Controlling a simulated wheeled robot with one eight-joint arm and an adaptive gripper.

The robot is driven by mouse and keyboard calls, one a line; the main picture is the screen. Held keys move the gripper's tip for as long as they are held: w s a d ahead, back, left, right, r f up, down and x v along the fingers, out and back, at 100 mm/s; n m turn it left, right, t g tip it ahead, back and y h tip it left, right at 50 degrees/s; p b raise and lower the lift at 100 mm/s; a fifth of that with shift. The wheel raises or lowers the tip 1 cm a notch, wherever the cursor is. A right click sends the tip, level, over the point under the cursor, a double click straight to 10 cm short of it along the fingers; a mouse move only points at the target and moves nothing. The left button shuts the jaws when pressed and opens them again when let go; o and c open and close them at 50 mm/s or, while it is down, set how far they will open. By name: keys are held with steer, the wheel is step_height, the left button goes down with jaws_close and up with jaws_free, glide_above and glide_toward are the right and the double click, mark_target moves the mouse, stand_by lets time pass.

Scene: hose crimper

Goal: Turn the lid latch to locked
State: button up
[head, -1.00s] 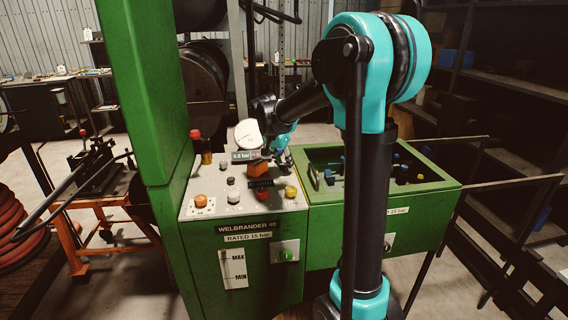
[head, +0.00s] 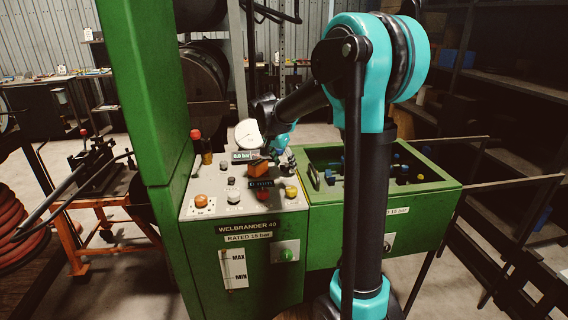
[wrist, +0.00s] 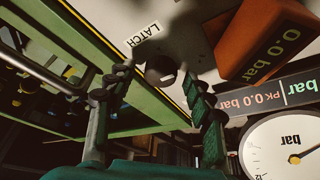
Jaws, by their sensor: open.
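The lid latch is a dark round knob (wrist: 160,70) beside a white LATCH label (wrist: 143,34) on the pale panel in the wrist view. My gripper (wrist: 156,76) is open, with one finger on each side of the knob. I cannot tell whether either finger touches it, nor which way the latch is turned. In the head view my gripper (head: 284,152) is at the back right of the sloping control panel (head: 212,185). The latch cannot be made out there.
An orange block (head: 258,168), a pressure gauge (head: 248,132) and a small bar display (head: 243,156) stand close left of my gripper. Several knobs, including a yellow one (head: 291,191), sit nearer the front. A green open-topped box (head: 430,184) adjoins on the right.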

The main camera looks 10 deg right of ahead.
steer(key=shift+r, duration=0.1)
steer(key=v, duration=1.1)
steer(key=shift+s+a+r, duration=0.2)
steer(key=shift+r, duration=0.1)
